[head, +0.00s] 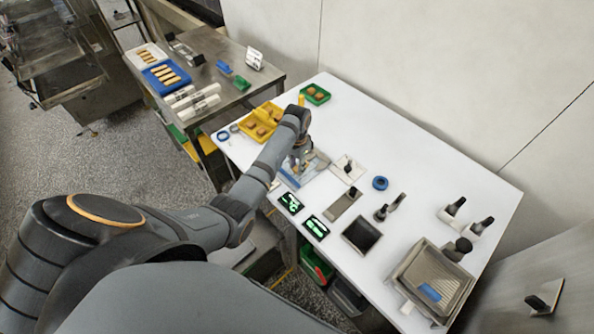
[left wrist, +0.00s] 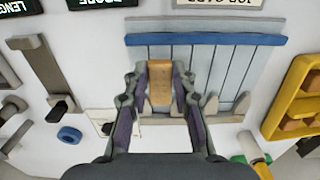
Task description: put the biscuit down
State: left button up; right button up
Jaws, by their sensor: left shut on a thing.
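I cannot tell whether the biscuit touches the wires. In the head view the biscuit is mostly hidden by the gripper. My right gripper is in neither view.
A yellow tray (head: 274,109) of biscuits stands left of the rack, with a green tray (head: 327,98) behind. Two lit displays (head: 315,227) are in front. A blue ring (head: 380,183), a dark square tray (head: 362,236) and a large metal tray (head: 404,278) are to the right.

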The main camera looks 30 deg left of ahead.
pick_arm(q)
notch_tip(320, 180, down, 3)
jog(key=shift+w+r, duration=0.1)
jog(key=shift+r, duration=0.05)
jog(key=shift+f, duration=0.3)
jog(key=o, duration=0.9)
jog(key=shift+f, duration=0.1)
jog(key=shift+c, duration=0.2)
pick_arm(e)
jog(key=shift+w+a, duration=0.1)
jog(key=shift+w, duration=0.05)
pick_arm(q)
jog(key=shift+r, duration=0.25)
notch_tip(320, 180, up, 12)
jog(key=b, duration=0.1)
jog(key=shift+b, duration=0.3)
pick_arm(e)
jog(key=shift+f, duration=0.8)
pick_arm(q)
jog(key=shift+f, duration=0.2)
